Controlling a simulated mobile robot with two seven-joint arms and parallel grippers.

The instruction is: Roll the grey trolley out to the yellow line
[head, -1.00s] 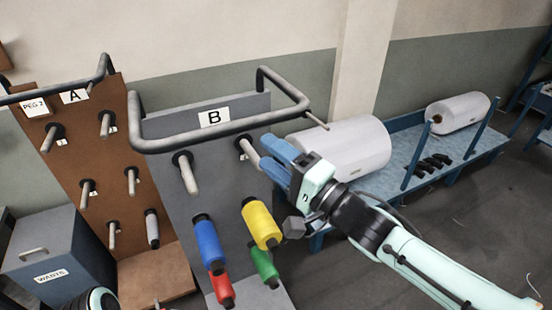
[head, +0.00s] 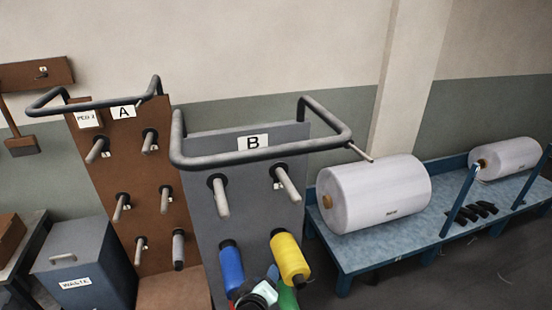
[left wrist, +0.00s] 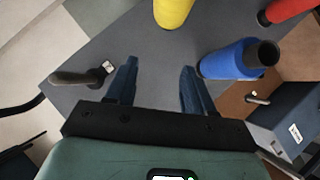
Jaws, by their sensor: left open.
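The grey trolley (head: 246,218) stands upright. It has a panel labelled B, a bent dark tube handle (head: 262,153) on top, pegs, and blue (head: 231,264), yellow (head: 290,258) and green (head: 287,298) cones. My left gripper (head: 272,273) is only partly in the head view, low in front of the panel among the cones. In the left wrist view my left gripper (left wrist: 155,75) is open, with nothing between its fingers. The grey panel (left wrist: 140,42) lies beyond them, and the blue cone (left wrist: 232,60) is beside one finger. My right gripper is out of view. No yellow line shows.
The brown trolley A (head: 120,160) stands close on the left, with the grey waste bin (head: 85,262) beside it. A blue bench (head: 385,250) with large white rolls (head: 375,190) stands close on the right. The wall is behind. Dark floor shows at lower right.

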